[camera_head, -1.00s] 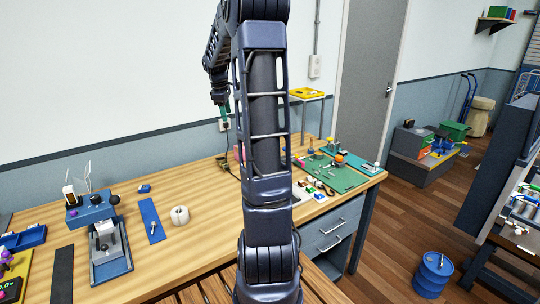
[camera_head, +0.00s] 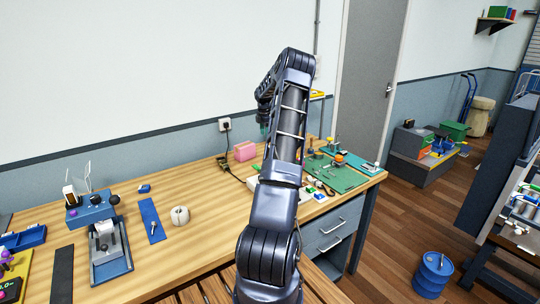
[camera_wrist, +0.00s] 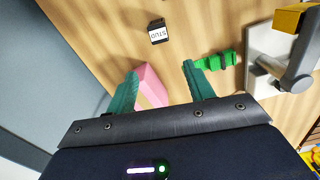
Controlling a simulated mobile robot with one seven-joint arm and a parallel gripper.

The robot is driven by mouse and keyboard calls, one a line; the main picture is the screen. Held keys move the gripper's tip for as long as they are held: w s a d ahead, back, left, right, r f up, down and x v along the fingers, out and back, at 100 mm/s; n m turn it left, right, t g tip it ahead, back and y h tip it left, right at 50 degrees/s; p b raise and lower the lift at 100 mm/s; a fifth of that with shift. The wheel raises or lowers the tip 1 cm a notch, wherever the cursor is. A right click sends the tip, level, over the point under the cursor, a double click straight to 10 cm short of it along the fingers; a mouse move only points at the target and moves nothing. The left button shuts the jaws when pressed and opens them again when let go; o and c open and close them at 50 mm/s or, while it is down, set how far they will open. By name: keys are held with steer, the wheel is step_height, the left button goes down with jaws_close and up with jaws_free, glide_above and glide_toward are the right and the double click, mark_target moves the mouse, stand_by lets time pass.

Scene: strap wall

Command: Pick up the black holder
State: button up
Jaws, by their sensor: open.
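A small black piece with a white label reading "STUD" (camera_wrist: 157,32) lies on the wooden bench at the top of the wrist view. It may be the black holder, but I cannot tell for sure. My gripper (camera_wrist: 160,70) has its two teal fingers apart, with nothing held. The black piece is beyond the fingertips, apart from them. In the head view my gripper (camera_head: 264,128) hangs over the bench's back right part, partly hidden by my arm.
A pink block (camera_wrist: 150,84) is below, seen between the fingers by the left one. A green piece (camera_wrist: 216,60) is by the right finger, with a grey-and-white device (camera_wrist: 282,60) further right. A white roll (camera_head: 180,215) stands mid-bench. The bench's left middle (camera_head: 190,180) has free room.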

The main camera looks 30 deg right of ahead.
steer(key=d+f, duration=0.2)
steer(key=shift+d+f+n, duration=0.3)
steer(key=shift+d, duration=0.1)
step_height(320, 180, down, 5)
steer(key=shift+f, duration=0.2)
steer(key=shift+s+f, duration=0.2)
steer(key=shift+f, duration=1.15)
steer(key=shift+s+f, duration=0.2)
steer(key=shift+f, duration=1.1)
steer(key=c, duration=1.1)
